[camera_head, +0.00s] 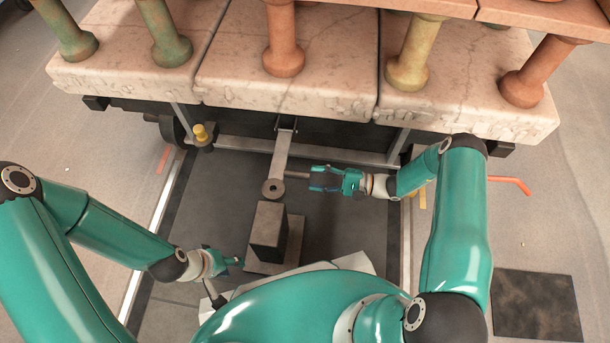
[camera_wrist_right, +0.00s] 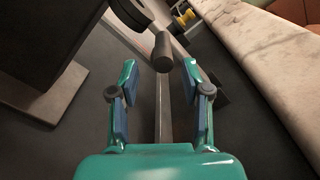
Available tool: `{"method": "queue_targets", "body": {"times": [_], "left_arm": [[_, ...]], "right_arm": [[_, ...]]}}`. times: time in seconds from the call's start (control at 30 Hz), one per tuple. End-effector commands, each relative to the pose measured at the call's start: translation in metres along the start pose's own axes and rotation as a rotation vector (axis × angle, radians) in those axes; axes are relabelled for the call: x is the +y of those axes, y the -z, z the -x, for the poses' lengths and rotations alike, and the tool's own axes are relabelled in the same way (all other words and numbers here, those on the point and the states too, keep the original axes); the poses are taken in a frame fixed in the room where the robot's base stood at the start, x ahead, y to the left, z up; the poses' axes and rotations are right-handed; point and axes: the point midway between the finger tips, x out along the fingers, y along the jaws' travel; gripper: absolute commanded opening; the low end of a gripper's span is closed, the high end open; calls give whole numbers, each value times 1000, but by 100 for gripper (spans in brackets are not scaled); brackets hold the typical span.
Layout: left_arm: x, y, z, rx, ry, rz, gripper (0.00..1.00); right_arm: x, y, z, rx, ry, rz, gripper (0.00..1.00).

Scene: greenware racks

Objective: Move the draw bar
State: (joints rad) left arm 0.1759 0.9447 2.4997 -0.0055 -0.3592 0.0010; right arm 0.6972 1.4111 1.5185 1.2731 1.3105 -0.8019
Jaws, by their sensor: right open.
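The draw bar (camera_head: 281,155) is a grey metal bar hanging from the kiln car's front edge, with a ring at its lower end. A short round handle (camera_head: 297,175) sticks out from it to the right. My right gripper (camera_head: 313,180) is open beside the handle, its fingers pointing at it.
A dark upright block (camera_head: 268,232) on a base plate stands just below the bar's ring; it also fills the upper left of the right wrist view (camera_wrist_right: 45,40). The car's pale slabs (camera_head: 290,70) carry several props above.

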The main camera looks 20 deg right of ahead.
Motion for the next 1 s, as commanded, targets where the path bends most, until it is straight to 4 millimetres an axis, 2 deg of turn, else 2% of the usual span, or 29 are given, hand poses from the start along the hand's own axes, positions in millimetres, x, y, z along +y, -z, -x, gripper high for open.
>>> {"method": "queue_targets", "body": {"times": [0.03,0.2,0.4,1.0], "left_arm": [[0,0,0,0,0,0,40],[0,0,0,0,0,0,40],[0,0,0,0,0,0,40],[0,0,0,0,0,0,40]], "right_arm": [[0,1,13,5,1,1,48],[1,1,45,4,0,0,48],[1,1,67,0,-2,0,48],[1,0,70,-2,-3,-1,48]]}}
